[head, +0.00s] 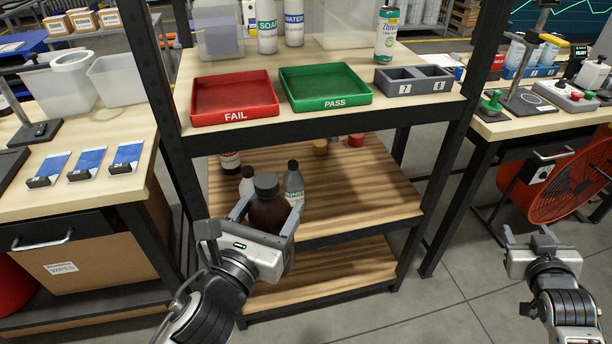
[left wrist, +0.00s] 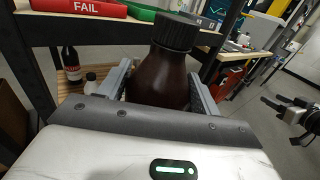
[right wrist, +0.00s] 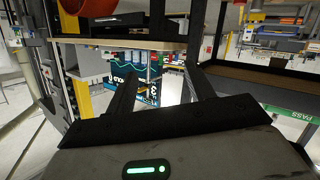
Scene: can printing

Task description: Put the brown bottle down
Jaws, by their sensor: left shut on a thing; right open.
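The brown bottle (head: 268,212) has a dark ribbed cap and is held upright in my left gripper (head: 270,208), in front of the rack's middle shelf. In the left wrist view the brown bottle (left wrist: 158,75) stands between the two fingers of my left gripper (left wrist: 160,90), which is shut on it. Its base is hidden by the gripper, so I cannot tell whether it touches anything. My right gripper (head: 540,240) is open and empty at the far right, over the floor. In the right wrist view the fingers of my right gripper (right wrist: 160,90) are apart with nothing between them.
The middle shelf (head: 350,200) holds a white bottle (head: 247,182), a grey-white bottle (head: 294,182) and a dark bottle (head: 230,163); its right part is clear. Above are a red FAIL tray (head: 235,85) and a green PASS tray (head: 325,70). A lower shelf (head: 330,275) looks empty.

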